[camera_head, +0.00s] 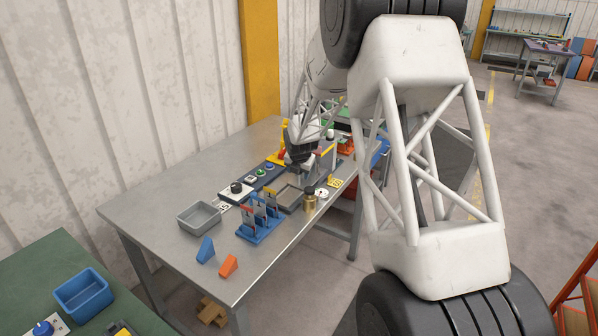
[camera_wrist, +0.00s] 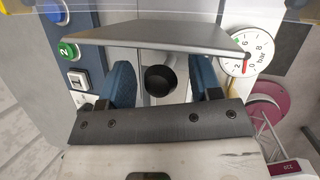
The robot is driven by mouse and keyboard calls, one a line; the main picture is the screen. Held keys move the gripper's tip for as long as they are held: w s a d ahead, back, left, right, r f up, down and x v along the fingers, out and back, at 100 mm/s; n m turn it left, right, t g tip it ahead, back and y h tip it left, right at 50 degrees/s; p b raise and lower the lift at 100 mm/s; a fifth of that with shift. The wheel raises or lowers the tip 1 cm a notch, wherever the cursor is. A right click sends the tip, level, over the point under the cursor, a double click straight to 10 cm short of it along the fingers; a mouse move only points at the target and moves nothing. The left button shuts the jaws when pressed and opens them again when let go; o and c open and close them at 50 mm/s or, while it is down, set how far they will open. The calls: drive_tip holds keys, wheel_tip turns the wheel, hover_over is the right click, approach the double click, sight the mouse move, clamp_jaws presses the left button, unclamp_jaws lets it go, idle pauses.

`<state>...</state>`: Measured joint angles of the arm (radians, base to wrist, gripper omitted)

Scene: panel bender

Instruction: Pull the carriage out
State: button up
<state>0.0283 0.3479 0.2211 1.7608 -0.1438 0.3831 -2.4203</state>
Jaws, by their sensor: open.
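In the wrist view, my gripper (camera_wrist: 162,70) is open, with one dark blue finger on each side of a round black knob (camera_wrist: 159,81). Gaps show between the knob and both fingers. The knob sits in front of a grey bent metal plate (camera_wrist: 150,36), seemingly on the carriage; which parts belong to the carriage I cannot tell. In the head view, my gripper (camera_head: 299,158) is over the far part of the steel bench (camera_head: 150,207), and my arm hides most of the machine there.
A pressure gauge (camera_wrist: 238,52) is close right of the plate. Left of it is a panel with a green button (camera_wrist: 67,50). On the bench are a grey tray (camera_head: 199,217), a blue rack (camera_head: 262,227), a brass cylinder (camera_head: 310,203) and blue and orange wedges. The bench's near left corner is clear.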

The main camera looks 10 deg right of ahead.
drive_tip(key=shift+c, duration=0.4)
clamp_jaws()
drive_tip(key=shift+s+a, duration=3.6)
drive_tip(key=shift+a, duration=0.05)
drive_tip(key=shift+o, duration=0.4)
unclamp_jaws()
drive_tip(key=shift+r, duration=0.1)
drive_tip(key=v, duration=0.7)
drive_tip(key=shift+s+r, duration=0.15)
drive_tip(key=shift+r, duration=0.15)
